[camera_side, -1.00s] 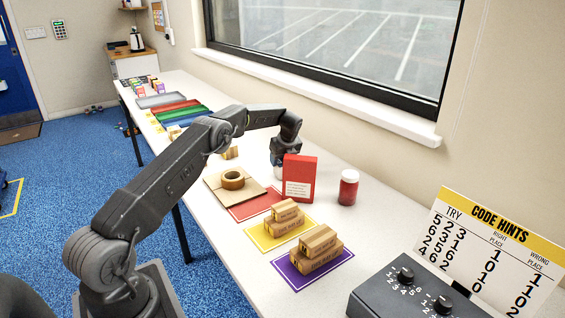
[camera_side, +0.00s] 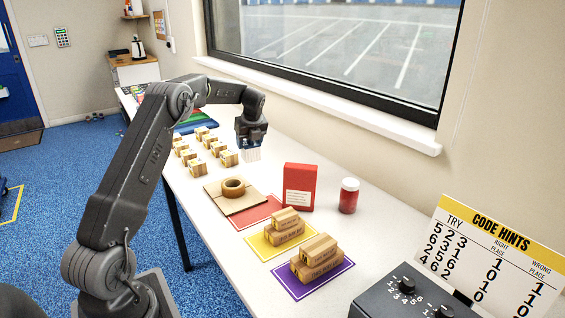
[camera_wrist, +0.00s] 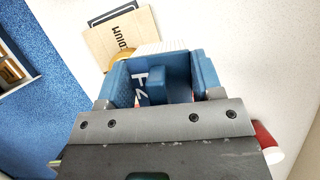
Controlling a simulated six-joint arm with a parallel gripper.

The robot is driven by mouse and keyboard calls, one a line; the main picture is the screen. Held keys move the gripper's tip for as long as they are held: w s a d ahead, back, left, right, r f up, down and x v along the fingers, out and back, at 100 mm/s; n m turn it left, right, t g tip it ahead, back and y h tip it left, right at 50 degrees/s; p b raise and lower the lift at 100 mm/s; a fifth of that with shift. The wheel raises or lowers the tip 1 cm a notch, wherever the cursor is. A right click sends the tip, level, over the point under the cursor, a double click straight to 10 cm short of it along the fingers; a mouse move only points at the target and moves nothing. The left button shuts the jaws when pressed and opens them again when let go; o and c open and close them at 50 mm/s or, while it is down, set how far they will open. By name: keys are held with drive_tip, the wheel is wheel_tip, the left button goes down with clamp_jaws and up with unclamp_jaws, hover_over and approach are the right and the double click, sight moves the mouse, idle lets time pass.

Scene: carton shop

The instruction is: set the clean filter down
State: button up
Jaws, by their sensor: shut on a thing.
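My gripper (camera_side: 250,140) is shut on a white block-like thing, which I take to be the clean filter (camera_side: 252,154). The rest of the filter is hidden by the jaws.
Several small cartons (camera_side: 197,167) stand left of my gripper. A tape roll (camera_side: 233,187) sits on a flat cardboard sheet (camera_side: 250,206). A red box (camera_side: 299,187) and a red jar (camera_side: 348,199) stand nearer. Stacked cartons (camera_side: 285,226) sit on the yellow mat (camera_side: 262,248). Table right of my gripper looks clear.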

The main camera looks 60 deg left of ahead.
drive_tip(key=shift+s+a+r, duration=0.15)
drive_tip(key=shift+s+r, duration=0.05)
drive_tip(key=shift+r, duration=0.05)
wheel_tip(320, 180, up, 12)
drive_tip(key=shift+f, duration=0.25)
drive_tip(key=w+d+m+t+h, duration=0.15)
drive_tip(key=d+m, duration=0.25)
drive_tip(key=d, duration=0.9)
drive_tip(key=w+d+m+t, duration=0.1)
drive_tip(key=w+d+m, duration=0.25)
drive_tip(key=d, duration=0.95)
drive_tip(key=w+d+m+t+h, duration=0.15)
drive_tip(key=d+m, duration=0.25)
drive_tip(key=d, duration=0.9)
wheel_tip(320, 180, down, 11)
drive_tip(key=shift+w+d+f, duration=0.65)
drive_tip(key=shift+d+f, duration=1.25)
drive_tip(key=shift+w+d+f, duration=0.7)
drive_tip(key=shift+d+f, duration=1.2)
drive_tip(key=shift+d, duration=0.05)
drive_tip(key=shift+w+d+f, duration=0.65)
drive_tip(key=shift+d+f, duration=1.25)
drive_tip(key=shift+f+g, duration=0.1)
drive_tip(key=shift+g, duration=0.2)
